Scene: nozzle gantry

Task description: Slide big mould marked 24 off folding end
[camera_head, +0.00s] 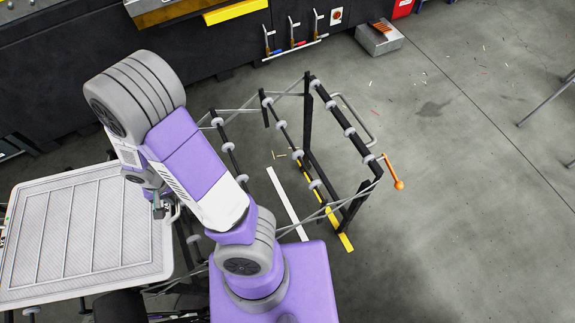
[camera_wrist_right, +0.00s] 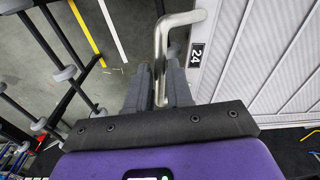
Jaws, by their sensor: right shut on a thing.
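The big mould (camera_head: 85,235) is a pale, flat ribbed panel at the left of the head view. Its side (camera_wrist_right: 235,60) fills the right of the right wrist view, with the label 24 (camera_wrist_right: 196,54) near its edge. A bent metal handle (camera_wrist_right: 162,40) sticks out from that edge. My right gripper (camera_wrist_right: 160,88) is shut on this handle; in the head view the gripper (camera_head: 166,208) is small at the mould's right edge, partly hidden by my arm. The folding roller frame (camera_head: 345,125) stands right of the mould, its rollers bare there. My left gripper is out of sight.
An orange-knobbed crank (camera_head: 397,184) sticks out at the frame's right end. A dark machine with levers (camera_head: 292,40) stands along the back. A grey metal box (camera_head: 379,38) sits on the floor at the back. The floor at right is mostly open.

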